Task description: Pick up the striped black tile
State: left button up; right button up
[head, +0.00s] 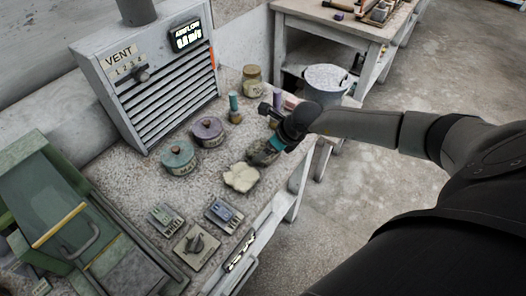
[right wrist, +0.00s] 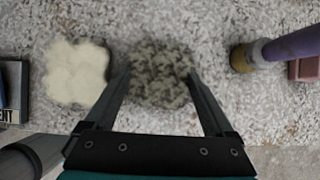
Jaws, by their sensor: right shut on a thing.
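My right gripper (head: 268,150) is over the speckled worktop, right of the pots. In the right wrist view its two fingers (right wrist: 160,80) stand on either side of a dark grey-black mottled piece (right wrist: 160,72) with an uneven outline and are shut on it. Clear stripes do not show on it, so I cannot tell for sure that it is the striped black tile. In the head view the gripper partly hides this piece. A cream lobed piece (head: 241,177) lies next to it, also in the right wrist view (right wrist: 77,73). My left gripper is not in view.
A purple lidded pot (head: 208,131), a teal lidded pot (head: 178,157) and a jar (head: 252,79) stand behind. Small bottles (head: 235,107) stand near the gripper. Switch panels (head: 196,246) lie at the front. A vent box (head: 150,75) and green machine (head: 45,205) border the worktop.

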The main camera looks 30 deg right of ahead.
jog(key=shift+c, duration=1.2)
jog(key=shift+r, duration=0.1)
